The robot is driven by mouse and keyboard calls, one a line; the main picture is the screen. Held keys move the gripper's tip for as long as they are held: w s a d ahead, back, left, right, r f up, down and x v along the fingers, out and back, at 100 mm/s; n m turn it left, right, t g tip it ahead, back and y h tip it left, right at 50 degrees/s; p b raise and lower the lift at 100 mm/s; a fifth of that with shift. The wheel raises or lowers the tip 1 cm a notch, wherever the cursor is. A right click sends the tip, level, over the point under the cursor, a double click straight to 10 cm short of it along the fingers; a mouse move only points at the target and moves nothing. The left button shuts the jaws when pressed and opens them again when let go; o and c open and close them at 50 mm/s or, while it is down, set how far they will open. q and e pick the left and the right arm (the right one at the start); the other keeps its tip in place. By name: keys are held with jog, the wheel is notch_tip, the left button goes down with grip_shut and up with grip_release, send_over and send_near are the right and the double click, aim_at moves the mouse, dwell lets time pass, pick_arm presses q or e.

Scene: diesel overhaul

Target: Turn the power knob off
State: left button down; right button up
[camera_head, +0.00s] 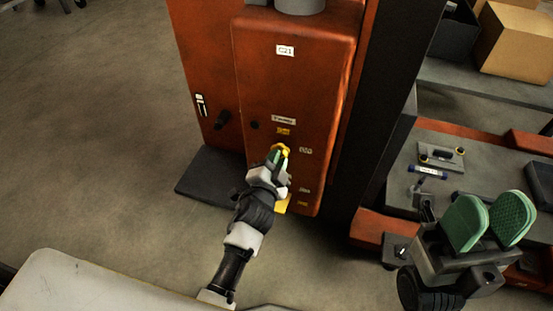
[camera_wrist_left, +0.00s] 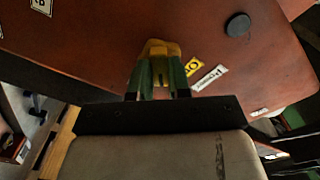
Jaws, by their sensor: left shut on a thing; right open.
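The power knob (camera_head: 281,149) is yellow and sits on the front of a red-orange cabinet (camera_head: 296,80). My left gripper (camera_head: 276,158) reaches the cabinet front and is shut on the knob. In the left wrist view the yellow knob (camera_wrist_left: 160,48) shows between the green fingers of my left gripper (camera_wrist_left: 158,72). Its lower part is hidden by the fingers, and I cannot tell its exact angle. My right gripper (camera_head: 488,221) is open and empty at the lower right, with its green pads apart.
A dark round button (camera_head: 254,125) and several labels are on the cabinet front. The floor at left is clear.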

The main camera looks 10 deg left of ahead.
pick_arm(q)
jog(key=m, duration=0.5)
jog(key=shift+f+m, duration=0.1)
jog(key=shift+m, duration=0.5)
jog(key=c, duration=1.5)
grip_release()
jog(key=shift+m, duration=0.8)
jog(key=o, duration=0.6)
jog(key=shift+c, duration=0.2)
jog(key=shift+s, duration=0.1)
